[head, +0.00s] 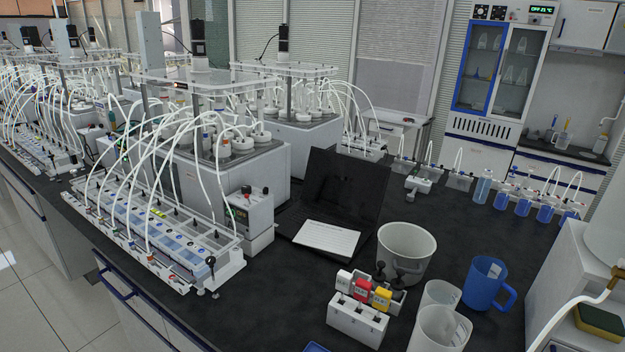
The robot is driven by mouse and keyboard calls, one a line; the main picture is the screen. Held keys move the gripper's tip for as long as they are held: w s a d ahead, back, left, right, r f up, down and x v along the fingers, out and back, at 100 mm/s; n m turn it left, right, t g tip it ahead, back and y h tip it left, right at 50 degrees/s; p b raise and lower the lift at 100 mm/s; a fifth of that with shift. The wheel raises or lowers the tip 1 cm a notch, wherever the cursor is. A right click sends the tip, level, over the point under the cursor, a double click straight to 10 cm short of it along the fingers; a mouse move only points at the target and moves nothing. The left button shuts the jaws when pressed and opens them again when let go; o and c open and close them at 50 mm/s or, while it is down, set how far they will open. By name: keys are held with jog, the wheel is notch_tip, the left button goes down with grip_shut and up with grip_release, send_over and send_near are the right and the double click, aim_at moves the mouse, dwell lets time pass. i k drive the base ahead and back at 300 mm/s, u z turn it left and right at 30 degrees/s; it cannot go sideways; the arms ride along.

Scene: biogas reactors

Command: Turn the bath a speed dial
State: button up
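Water baths with stirrer motors stand in a row along the bench. The nearest bath (215,172) is a light grey box with bottles in it and a clear plate above. A dark stirrer motor (198,38) stands on that plate. No label shows which one is bath a, and I cannot make out which knob is the speed dial. My gripper is not in view.
Floor (50,300) is clear at lower left.

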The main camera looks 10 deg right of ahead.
aim_at(245, 189)
jog(key=u, duration=0.1)
jog(key=k, duration=0.8)
jog(key=z, duration=0.2)
jog(key=i, duration=0.9)
jog(key=k, duration=0.45)
jog(key=u, duration=1.05)
jog(key=i, duration=1.1)
jog(key=u, duration=0.85)
jog(key=i, duration=1.3)
jog(key=u, duration=0.05)
